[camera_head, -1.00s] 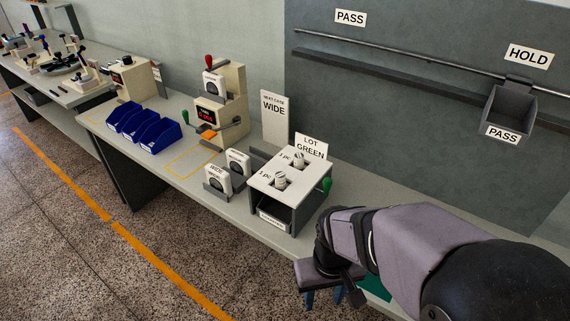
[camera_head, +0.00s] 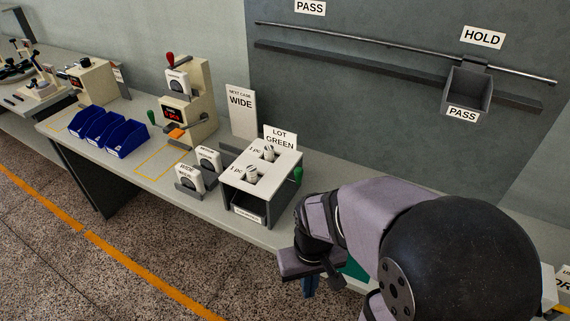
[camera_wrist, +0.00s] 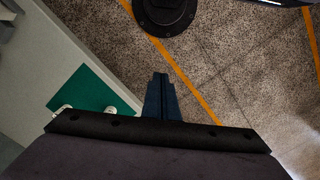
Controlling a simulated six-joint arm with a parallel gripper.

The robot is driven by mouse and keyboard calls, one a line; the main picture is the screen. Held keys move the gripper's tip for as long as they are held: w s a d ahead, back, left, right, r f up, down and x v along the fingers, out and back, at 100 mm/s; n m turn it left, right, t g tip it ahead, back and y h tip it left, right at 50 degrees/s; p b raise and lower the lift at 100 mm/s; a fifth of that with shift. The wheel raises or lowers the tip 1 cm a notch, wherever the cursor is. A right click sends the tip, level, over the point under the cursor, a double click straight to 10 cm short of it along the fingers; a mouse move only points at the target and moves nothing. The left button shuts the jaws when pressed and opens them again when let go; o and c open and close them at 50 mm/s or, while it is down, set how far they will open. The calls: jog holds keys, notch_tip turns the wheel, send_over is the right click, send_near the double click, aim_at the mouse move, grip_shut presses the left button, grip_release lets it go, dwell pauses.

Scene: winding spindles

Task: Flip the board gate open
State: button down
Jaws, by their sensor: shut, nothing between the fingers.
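A grey wall board (camera_head: 340,110) carries a metal rail (camera_head: 380,48) and a dark ledge below it. A grey box (camera_head: 468,88) hangs at the right part of the rail, with a PASS label (camera_head: 462,114) on its front and a HOLD label (camera_head: 482,37) above it. I cannot tell which part is the gate. My gripper (camera_head: 309,287), with blue fingers, points down beside the bench's front edge, well below and apart from the board. In the wrist view its fingers (camera_wrist: 160,78) are together and empty above the speckled floor.
A white-topped stand (camera_head: 262,172) with two spindles and a green knob (camera_head: 297,176) stands left of my arm. Gauges (camera_head: 190,178), blue bins (camera_head: 105,128) and a press (camera_head: 190,100) stand farther left. A green mat (camera_wrist: 84,92) lies on the bench near my gripper.

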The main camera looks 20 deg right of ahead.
jog(key=w+d+r+m+t+p, duration=0.1)
jog(key=w+d+r, duration=0.15)
jog(key=w, duration=0.45)
jog(key=w+d+r, duration=0.1)
jog(key=w+d, duration=0.2)
jog(key=w, duration=0.4)
jog(key=w+d+r+m+t+p, duration=0.1)
jog(key=w+d, duration=0.2)
jog(key=w, duration=0.5)
jog(key=w+r+n+t+y, duration=0.1)
jog(key=w+r+n, duration=0.3)
jog(key=r, duration=0.3)
jog(key=w+a+r+n+t+y, duration=0.1)
jog(key=w+r+n, duration=0.3)
jog(key=w+r, duration=0.2)
jog(key=shift+r, duration=1)
jog(key=shift+a, duration=0.1)
jog(key=shift+w+f, duration=0.1)
